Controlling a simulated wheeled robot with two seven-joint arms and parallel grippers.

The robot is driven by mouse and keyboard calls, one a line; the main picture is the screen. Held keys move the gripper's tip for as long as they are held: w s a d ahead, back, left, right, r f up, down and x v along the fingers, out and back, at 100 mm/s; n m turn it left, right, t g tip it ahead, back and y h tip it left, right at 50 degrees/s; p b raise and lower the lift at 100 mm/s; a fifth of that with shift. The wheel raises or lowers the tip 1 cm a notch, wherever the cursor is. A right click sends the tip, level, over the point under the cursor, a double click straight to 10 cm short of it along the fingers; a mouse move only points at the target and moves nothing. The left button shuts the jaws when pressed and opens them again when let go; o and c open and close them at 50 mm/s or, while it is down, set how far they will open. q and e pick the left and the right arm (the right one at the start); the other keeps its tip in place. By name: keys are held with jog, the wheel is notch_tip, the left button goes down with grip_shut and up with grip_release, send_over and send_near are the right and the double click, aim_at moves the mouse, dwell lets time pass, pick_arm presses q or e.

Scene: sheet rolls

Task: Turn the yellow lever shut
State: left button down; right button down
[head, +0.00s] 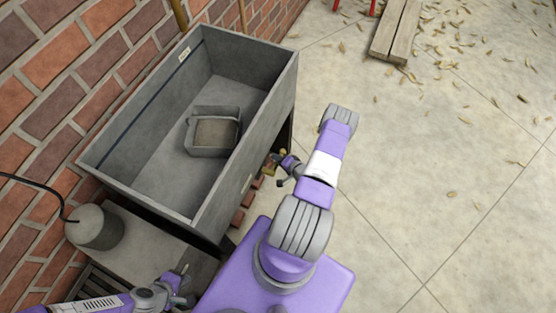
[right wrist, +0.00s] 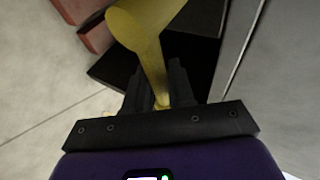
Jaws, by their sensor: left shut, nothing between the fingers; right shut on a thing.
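The yellow lever (right wrist: 150,45) fills the top middle of the right wrist view, with a broad rounded part above and a narrow bar running down between the fingers. My right gripper (right wrist: 160,98) is shut on that narrow bar. In the head view a small bit of the lever (head: 268,171) shows beside the right side of the grey trough (head: 246,180), and my right gripper (head: 278,160) is at it, partly hidden by its own wrist. My left gripper (head: 186,284) is low at the left, shut and empty, apart from the lever.
A small grey box (head: 203,153) sits inside the trough. Red bricks (head: 238,216) lie below the trough's right side. A grey cylinder with a cable (head: 95,228) stands at the left by the brick wall (head: 45,75).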

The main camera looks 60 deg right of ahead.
jog(key=c, duration=1.3)
grip_release()
jog(key=shift+a, duration=0.1)
jog(key=shift+c, duration=0.2)
jog(key=p+v, duration=0.2)
jog(key=v, duration=0.5)
jog(key=shift+s+p, duration=0.3)
jog(key=shift+a+r, duration=0.1)
